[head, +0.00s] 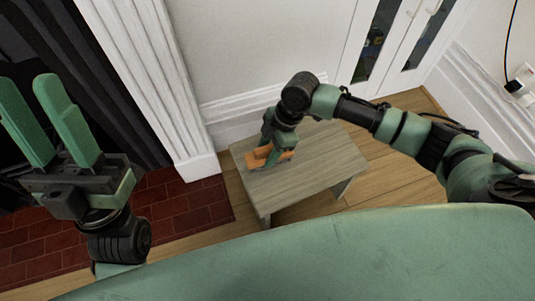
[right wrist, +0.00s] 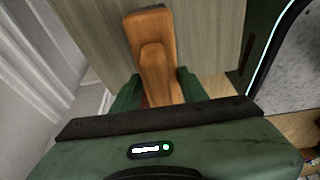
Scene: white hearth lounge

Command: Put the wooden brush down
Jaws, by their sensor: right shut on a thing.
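The wooden brush (head: 287,156) is orange-brown and lies along the top of a small grey wooden table (head: 322,165). My right gripper (head: 262,155) points down over the table's left part and is shut on the brush. In the right wrist view the brush (right wrist: 152,50) extends out from between the green fingers (right wrist: 158,88), over the tabletop (right wrist: 205,40). Whether the brush touches the tabletop I cannot tell. My left gripper (head: 35,120) is at the far left, raised, with its two green fingers apart and nothing between them.
The white wall and baseboard (head: 235,105) stand right behind the table. A white fluted pillar (head: 150,75) and red brick hearth (head: 185,205) are to its left. White cabinet doors (head: 400,40) are behind at right. The table's right part is bare.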

